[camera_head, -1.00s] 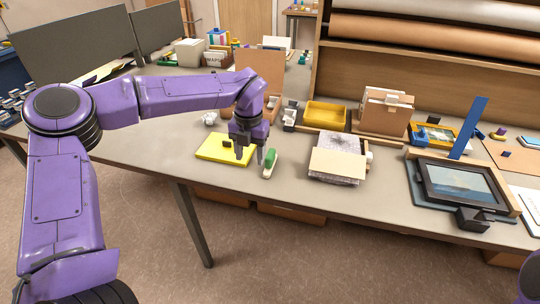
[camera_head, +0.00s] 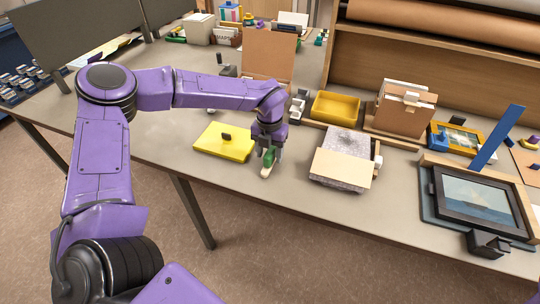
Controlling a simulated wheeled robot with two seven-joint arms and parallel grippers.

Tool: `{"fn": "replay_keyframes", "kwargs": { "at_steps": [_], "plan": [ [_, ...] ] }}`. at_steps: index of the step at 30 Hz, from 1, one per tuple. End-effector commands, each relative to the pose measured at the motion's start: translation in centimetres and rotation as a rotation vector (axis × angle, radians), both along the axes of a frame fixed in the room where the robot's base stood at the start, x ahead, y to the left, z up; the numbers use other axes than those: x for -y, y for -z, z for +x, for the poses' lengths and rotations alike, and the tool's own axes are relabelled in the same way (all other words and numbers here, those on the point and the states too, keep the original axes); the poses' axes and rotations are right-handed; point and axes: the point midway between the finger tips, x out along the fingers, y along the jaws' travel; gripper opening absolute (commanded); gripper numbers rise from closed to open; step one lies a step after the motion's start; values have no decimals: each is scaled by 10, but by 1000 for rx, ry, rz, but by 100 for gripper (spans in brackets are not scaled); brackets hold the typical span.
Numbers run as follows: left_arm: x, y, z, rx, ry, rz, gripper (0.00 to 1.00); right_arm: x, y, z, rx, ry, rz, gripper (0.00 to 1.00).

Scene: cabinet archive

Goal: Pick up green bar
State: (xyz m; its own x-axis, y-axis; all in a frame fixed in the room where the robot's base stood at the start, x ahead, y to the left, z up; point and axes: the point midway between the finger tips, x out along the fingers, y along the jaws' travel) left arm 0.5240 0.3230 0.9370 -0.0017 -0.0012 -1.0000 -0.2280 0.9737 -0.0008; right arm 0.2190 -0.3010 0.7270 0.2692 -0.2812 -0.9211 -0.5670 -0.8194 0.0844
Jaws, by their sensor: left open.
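The green bar (camera_head: 268,158) stands on the grey table near its front edge, on a pale base. My left gripper (camera_head: 268,152) reaches down over it from above, with the fingers about the bar. The jaws are open, and the fingers partly hide the bar. My right gripper is not in view.
A yellow board (camera_head: 224,143) with a dark knob lies just left of the bar. A stack of boxes with a tan lid (camera_head: 341,168) stands to the right. Behind are a yellow tray (camera_head: 335,107) and an upright brown board (camera_head: 269,53). A framed picture (camera_head: 478,203) is at far right.

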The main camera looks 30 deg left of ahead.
Motion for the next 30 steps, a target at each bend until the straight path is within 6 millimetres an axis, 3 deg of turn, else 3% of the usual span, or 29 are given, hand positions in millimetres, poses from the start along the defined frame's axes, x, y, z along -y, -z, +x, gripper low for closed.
{"fn": "replay_keyframes", "kwargs": {
  "at_steps": [1,5,11,17,26,30],
  "plan": [
    [1,5,-1,-5,2,0,55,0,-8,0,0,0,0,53],
    [1,21,0,0,1,0,55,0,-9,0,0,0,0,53],
    [2,24,1,1,2,0,55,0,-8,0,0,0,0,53],
    [2,24,1,1,3,0,0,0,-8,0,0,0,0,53],
    [3,22,1,2,4,0,0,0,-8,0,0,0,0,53],
    [3,11,2,4,4,0,0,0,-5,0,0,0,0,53]
  ]
}}
